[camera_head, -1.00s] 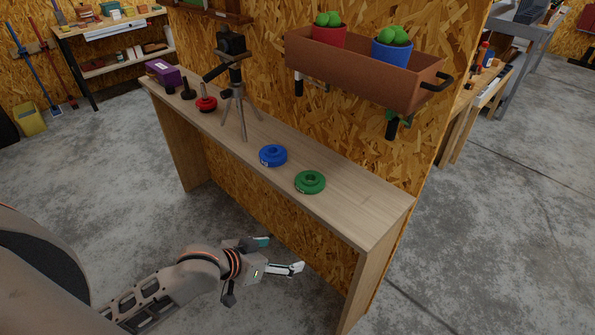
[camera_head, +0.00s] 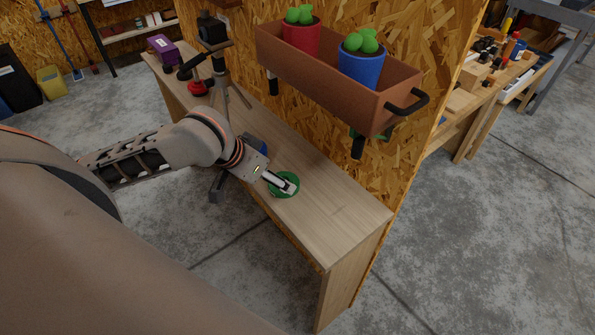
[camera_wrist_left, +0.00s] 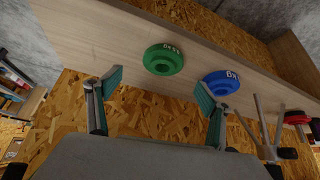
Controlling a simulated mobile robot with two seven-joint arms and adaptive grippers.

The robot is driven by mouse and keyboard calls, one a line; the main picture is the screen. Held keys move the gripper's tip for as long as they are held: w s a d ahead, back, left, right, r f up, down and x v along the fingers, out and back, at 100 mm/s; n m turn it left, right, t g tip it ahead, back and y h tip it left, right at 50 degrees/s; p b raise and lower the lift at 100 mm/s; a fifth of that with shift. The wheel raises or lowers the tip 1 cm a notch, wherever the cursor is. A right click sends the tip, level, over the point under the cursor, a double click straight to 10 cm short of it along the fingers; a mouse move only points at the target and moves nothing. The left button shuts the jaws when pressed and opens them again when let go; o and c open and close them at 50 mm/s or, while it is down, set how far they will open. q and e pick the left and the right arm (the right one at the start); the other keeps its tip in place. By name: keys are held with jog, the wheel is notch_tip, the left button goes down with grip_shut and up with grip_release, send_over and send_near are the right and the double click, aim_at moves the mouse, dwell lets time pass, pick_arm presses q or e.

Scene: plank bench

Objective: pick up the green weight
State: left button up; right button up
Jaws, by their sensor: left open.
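The green weight (camera_head: 275,190), a round disc with a raised hub, lies flat on the plank bench (camera_head: 335,215). My left gripper (camera_head: 280,179) is over the bench, and one light finger covers part of the weight in the head view. In the left wrist view the green weight (camera_wrist_left: 163,61) shows beyond the open fingers of my left gripper (camera_wrist_left: 160,88), with nothing between them. It lies apart from the fingers there. My right gripper is not in view.
A blue weight (camera_wrist_left: 222,83) lies beside the green one. Further along stand a tripod (camera_head: 228,92), a red weight (camera_head: 198,88) and a purple box (camera_head: 163,46). A brown planter (camera_head: 340,78) with two cactus pots hangs above the bench. The bench's near right end is clear.

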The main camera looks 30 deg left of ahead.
pick_arm(q)
jog(key=shift+w+d+f, duration=0.1)
jog(key=shift+w+f, duration=0.05)
jog(key=shift+w, duration=0.2)
jog(key=shift+w+f, duration=0.3)
jog(key=shift+f, duration=0.65)
jog(key=x, duration=0.4)
jog(key=shift+w+a+f, duration=0.15)
jog(key=shift+a, duration=0.1)
jog(key=shift+w+f, duration=0.15)
jog(key=shift+f, duration=0.1)
jog(key=shift+w, duration=0.1)
jog(key=c, duration=1.6)
jog(key=shift+c, duration=0.2)
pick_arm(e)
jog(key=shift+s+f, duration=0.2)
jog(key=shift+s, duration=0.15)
